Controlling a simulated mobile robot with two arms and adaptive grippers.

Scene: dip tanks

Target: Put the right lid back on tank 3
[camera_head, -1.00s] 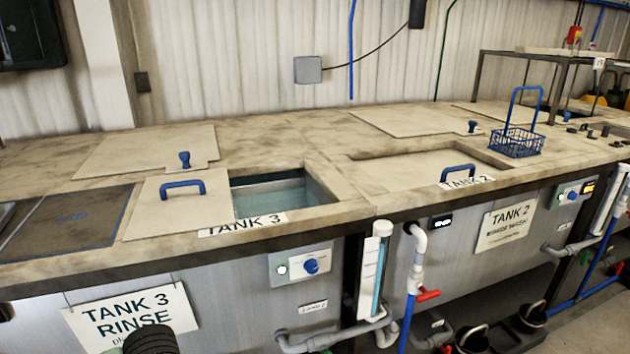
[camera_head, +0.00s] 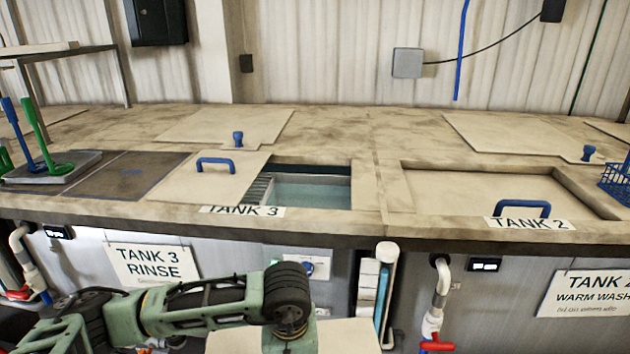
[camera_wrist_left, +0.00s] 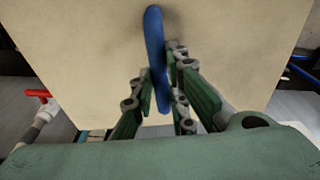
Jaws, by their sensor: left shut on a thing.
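Tank 3 (camera_head: 340,206) stands in the middle of the bench, with water showing in the open right part of its mouth. A beige lid with a blue handle (camera_head: 188,184) lies over its left part. My left gripper (camera_wrist_left: 160,88) is shut on the blue handle (camera_wrist_left: 154,38) of another beige lid (camera_wrist_left: 85,55) in the left wrist view. In the head view, this held lid (camera_head: 352,338) shows partly at the bottom edge, low in front of the bench. My left arm hides much of it and the fingers there. My right gripper is not in view.
Tank 2's recess (camera_head: 430,190) lies to the right, with a lid and blue handle in it. A blue basket (camera_head: 617,183) stands at the right edge. A tray (camera_head: 60,168) with upright tools is at the left. Pipes (camera_head: 440,300) run down the bench front.

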